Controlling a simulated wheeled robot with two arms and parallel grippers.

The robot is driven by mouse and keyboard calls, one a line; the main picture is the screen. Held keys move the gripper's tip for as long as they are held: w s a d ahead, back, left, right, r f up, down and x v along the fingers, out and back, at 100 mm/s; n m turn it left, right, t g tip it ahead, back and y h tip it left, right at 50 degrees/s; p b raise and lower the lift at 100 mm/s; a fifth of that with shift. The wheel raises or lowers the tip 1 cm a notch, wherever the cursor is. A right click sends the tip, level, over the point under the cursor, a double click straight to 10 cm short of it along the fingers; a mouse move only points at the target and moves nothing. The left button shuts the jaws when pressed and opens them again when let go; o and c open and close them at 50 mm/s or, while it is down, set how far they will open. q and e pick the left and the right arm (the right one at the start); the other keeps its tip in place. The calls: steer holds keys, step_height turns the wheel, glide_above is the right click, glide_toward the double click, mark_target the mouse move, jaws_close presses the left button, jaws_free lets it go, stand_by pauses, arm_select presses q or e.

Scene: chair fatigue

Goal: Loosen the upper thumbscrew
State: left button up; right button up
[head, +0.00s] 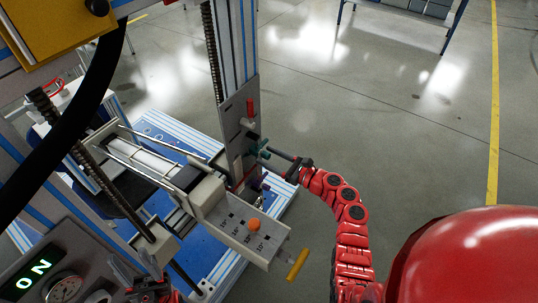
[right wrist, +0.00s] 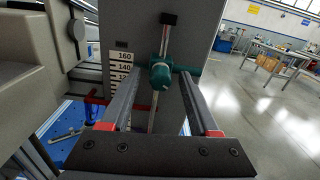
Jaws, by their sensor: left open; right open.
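A teal thumbscrew (head: 262,148) with a crossbar sits on the upright grey plate, above a small purple part (head: 262,185). In the right wrist view the teal thumbscrew (right wrist: 161,76) faces the camera, in front of a vertical slot beside a number scale. My right gripper (head: 275,158) is open, with its fingers reaching toward the teal thumbscrew. In the right wrist view the fingertips (right wrist: 162,80) lie either side of its knob; contact cannot be told. My left gripper (head: 146,280) is at the bottom left, open and partly cut off, away from the thumbscrew.
A red handle (head: 250,108) is higher on the plate. A grey block with an orange knob (head: 254,226) and a yellow handle (head: 298,264) stands below. The floor right of the machine is clear.

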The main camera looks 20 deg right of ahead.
steer(key=shift+w, duration=0.1)
jaws_close()
stand_by(0.3)
